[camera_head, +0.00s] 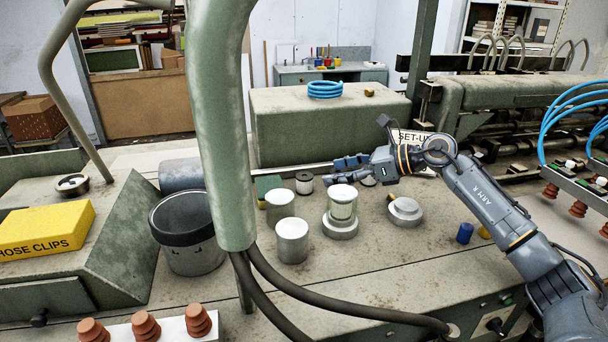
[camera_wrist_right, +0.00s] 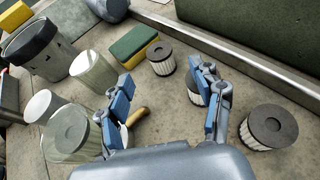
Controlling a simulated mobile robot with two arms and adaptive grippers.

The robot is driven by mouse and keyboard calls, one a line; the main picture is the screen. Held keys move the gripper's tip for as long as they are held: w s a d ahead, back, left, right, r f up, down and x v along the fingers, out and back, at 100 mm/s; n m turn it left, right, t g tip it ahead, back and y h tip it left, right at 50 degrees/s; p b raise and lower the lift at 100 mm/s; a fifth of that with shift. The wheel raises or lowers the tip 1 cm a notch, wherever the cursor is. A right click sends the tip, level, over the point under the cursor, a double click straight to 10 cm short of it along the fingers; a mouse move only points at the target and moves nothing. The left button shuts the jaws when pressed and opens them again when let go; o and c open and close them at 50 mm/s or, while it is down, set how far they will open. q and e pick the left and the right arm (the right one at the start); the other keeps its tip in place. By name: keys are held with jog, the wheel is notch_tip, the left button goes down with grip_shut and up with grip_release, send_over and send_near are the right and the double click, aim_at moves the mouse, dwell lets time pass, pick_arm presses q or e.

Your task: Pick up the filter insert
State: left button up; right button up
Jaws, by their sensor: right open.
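A filter insert (camera_head: 304,184), a short pleated white cylinder with a dark top, stands on the bench left of my right gripper (camera_head: 342,170). In the wrist view this insert (camera_wrist_right: 161,58) stands beyond the gap between the fingers of my right gripper (camera_wrist_right: 165,78). A second insert (camera_wrist_right: 193,90) is partly hidden behind the right-hand finger. A third insert (camera_wrist_right: 270,126) stands at the right. My right gripper is open, with nothing between its fingers. My left gripper is not in view.
Pale cups (camera_head: 292,240) and a dark-rimmed bucket (camera_head: 190,245) stand to the left. A green and yellow sponge (camera_wrist_right: 134,46) lies near the inserts. A grey round part (camera_head: 404,212) and a blue cap (camera_head: 465,233) lie right. A green block (camera_head: 325,130) rises behind.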

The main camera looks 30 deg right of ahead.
aim_at(310, 177)
jog(key=shift+x, duration=0.8)
jog(key=shift+w+a+p, duration=0.1)
jog(key=shift+w+p, duration=0.1)
jog(key=shift+p, duration=0.25)
jog(key=p+x, duration=0.3)
jog(key=x, duration=0.1)
jog(key=shift+s+a+r, duration=0.1)
jog(key=shift+s+a, duration=0.05)
jog(key=shift+w+a+f, duration=0.2)
jog(key=shift+w+f, duration=0.15)
jog(key=shift+s+d, duration=0.1)
jog(key=c, duration=1.1)
jog(key=shift+c, duration=0.2)
